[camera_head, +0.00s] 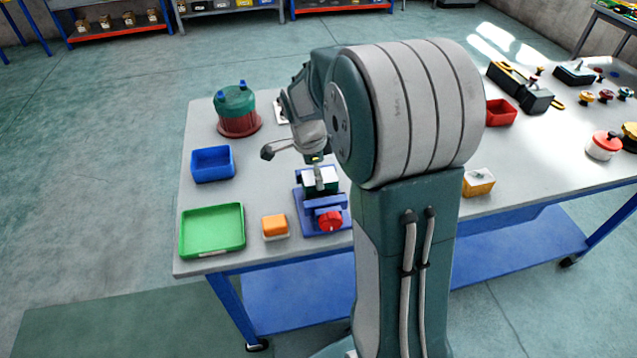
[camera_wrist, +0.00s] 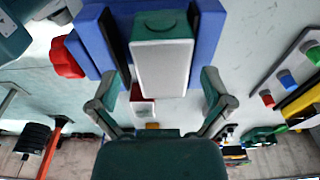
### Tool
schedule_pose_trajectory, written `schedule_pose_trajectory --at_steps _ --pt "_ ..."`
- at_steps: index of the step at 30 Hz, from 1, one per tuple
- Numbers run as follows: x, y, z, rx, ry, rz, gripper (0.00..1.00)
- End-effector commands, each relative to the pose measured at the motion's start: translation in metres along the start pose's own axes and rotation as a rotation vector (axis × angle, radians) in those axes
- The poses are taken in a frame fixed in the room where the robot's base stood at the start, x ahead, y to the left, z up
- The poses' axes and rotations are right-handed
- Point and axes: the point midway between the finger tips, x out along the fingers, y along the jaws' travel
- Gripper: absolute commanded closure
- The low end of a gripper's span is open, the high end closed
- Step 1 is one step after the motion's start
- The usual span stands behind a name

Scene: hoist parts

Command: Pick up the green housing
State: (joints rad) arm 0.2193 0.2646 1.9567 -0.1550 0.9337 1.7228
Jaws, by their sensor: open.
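A dark green block with a white face, which looks like the green housing (camera_head: 305,187), sits in a blue vise (camera_head: 308,222) with a red knob, near the table's front left. In the wrist view the housing (camera_wrist: 160,24) shows between the blue vise sides (camera_wrist: 208,30), its white face toward the camera. My gripper (camera_wrist: 160,88) is open, one finger to each side of the white face, with gaps on both sides. I cannot tell its exact distance from the housing. In the head view my arm partly hides the gripper and the vise.
A green tray (camera_head: 212,230), a blue bin (camera_head: 213,164) and an orange block (camera_head: 275,226) stand left of the vise. A green-topped red drum (camera_head: 238,110) stands behind. A red bin (camera_head: 500,112) and a yellow block (camera_head: 479,182) are right of my arm.

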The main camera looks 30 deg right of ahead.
Motion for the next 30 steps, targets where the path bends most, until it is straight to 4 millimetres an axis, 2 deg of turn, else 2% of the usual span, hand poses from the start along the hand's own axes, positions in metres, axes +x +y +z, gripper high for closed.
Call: schedule_pose_trajectory --at_steps 3,10,16,26,30 --pt "0.011 0.000 -0.004 0.002 -0.003 0.002 0.00" --pt "0.012 0.000 -0.003 0.002 -0.003 0.000 0.00" --pt "0.011 0.001 0.000 0.002 0.000 -0.001 0.89" --pt "0.011 -0.001 -0.003 0.002 -0.002 0.000 0.90" --pt "-0.004 -0.001 -0.005 0.003 -0.003 -0.005 0.90"
